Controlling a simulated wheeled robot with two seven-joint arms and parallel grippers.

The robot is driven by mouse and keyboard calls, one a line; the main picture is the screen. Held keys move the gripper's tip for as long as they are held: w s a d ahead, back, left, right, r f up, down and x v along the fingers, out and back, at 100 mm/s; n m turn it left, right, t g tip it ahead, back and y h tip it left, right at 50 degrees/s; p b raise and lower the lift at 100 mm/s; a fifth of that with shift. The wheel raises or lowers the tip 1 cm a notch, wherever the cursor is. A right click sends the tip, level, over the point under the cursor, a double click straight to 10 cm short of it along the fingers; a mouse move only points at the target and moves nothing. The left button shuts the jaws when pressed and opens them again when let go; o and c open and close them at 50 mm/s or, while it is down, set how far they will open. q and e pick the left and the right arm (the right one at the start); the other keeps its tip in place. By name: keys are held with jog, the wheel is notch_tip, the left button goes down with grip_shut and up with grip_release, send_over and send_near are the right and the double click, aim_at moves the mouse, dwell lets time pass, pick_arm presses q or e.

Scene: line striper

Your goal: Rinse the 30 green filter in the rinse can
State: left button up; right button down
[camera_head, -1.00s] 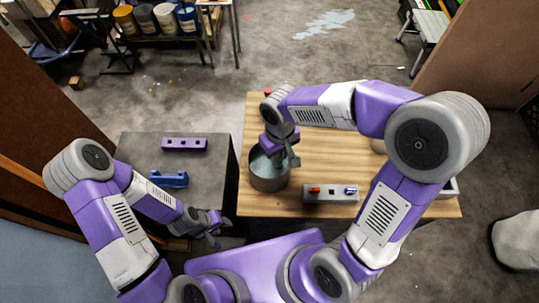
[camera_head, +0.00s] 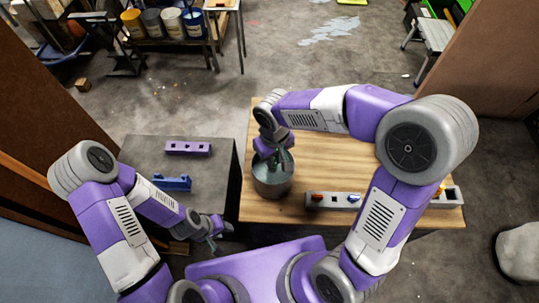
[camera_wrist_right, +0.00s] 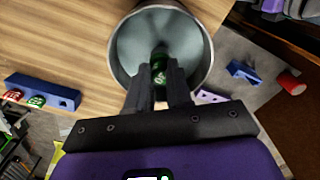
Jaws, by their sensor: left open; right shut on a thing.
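The rinse can (camera_head: 271,186) is a round metal can at the left edge of the wooden table. In the right wrist view its wide mouth (camera_wrist_right: 121,62) faces me, with pale grey-green liquid inside. My right gripper (camera_head: 281,165) points down at the can's mouth. It is shut on the green filter (camera_wrist_right: 159,69), a dark green piece with white marking between the fingertips. The filter lies within the mouth's outline; I cannot tell whether it touches the liquid. My left gripper (camera_head: 216,238) is open and empty, low in front of the grey table.
A grey holder (camera_head: 333,201) with red and blue pieces stands right of the can. Purple (camera_head: 187,148) and blue (camera_head: 172,183) holders sit on the grey table (camera_head: 212,180).

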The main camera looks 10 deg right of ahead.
notch_tip(320, 180, up, 13)
jog(key=p, duration=1)
jog(key=shift+p, duration=0.3)
